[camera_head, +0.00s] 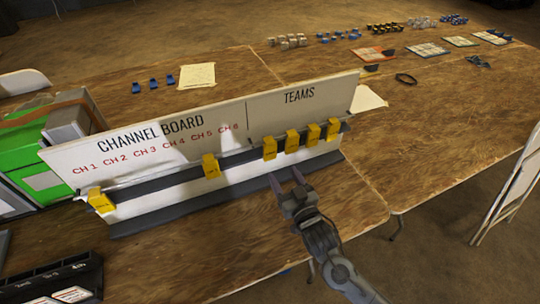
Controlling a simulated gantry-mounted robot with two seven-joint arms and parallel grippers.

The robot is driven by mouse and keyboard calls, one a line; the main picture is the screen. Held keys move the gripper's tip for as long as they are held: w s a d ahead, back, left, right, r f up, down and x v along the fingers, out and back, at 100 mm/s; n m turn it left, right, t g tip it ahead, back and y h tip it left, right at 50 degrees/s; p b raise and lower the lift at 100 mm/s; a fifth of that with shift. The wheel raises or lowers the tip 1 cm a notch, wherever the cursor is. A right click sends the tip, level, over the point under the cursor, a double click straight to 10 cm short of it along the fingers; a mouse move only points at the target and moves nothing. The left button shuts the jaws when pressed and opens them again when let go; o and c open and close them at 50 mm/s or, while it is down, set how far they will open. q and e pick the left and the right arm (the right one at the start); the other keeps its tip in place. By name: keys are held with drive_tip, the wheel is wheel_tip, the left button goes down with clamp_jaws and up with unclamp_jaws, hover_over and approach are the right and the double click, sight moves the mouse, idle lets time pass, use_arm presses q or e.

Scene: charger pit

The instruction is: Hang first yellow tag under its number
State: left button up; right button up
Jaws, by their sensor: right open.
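The white channel board (150,205) stands on the wooden table, with red labels CH 1 to CH 6 on its left part and TEAMS on its right. One yellow tag (102,200) hangs on the rail at the far left, below CH 1. Another yellow tag (211,166) hangs about below CH 5. Several yellow tags hang in a row under TEAMS; the leftmost one (269,148) is nearest my gripper. My right gripper (287,180) is open and empty in front of the board, below and apart from these tags. My left gripper is not in view.
A green case (48,150) stands behind the board's left end. A black labelled box (50,280) is at the front left. Blue clips (154,83) and a paper sheet (198,75) lie behind the board. A folding chair (515,185) stands at right. The table right of the board is mostly clear.

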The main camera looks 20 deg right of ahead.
sight(271, 149)
drive_tip(key=w, duration=0.3)
drive_tip(key=w+b, duration=0.1)
drive_tip(key=w, duration=0.2)
drive_tip(key=w+b, duration=0.1)
drive_tip(key=w, duration=0.2)
drive_tip(key=shift+a+r, duration=0.1)
drive_tip(key=shift+a, duration=0.3)
drive_tip(key=shift+w+a, duration=0.1)
drive_tip(key=shift+w, duration=0.55)
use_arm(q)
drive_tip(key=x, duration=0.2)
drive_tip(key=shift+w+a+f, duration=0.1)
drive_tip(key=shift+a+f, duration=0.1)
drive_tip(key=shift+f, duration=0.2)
use_arm(e)
drive_tip(key=shift+w, duration=0.1)
drive_tip(key=c, duration=0.7)
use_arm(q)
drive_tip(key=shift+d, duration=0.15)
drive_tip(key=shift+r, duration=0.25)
use_arm(e)
drive_tip(key=shift+r, duration=0.25)
use_arm(q)
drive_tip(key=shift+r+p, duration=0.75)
drive_tip(key=shift+p, duration=0.25)
use_arm(e)
drive_tip(key=shift+r, duration=0.7)
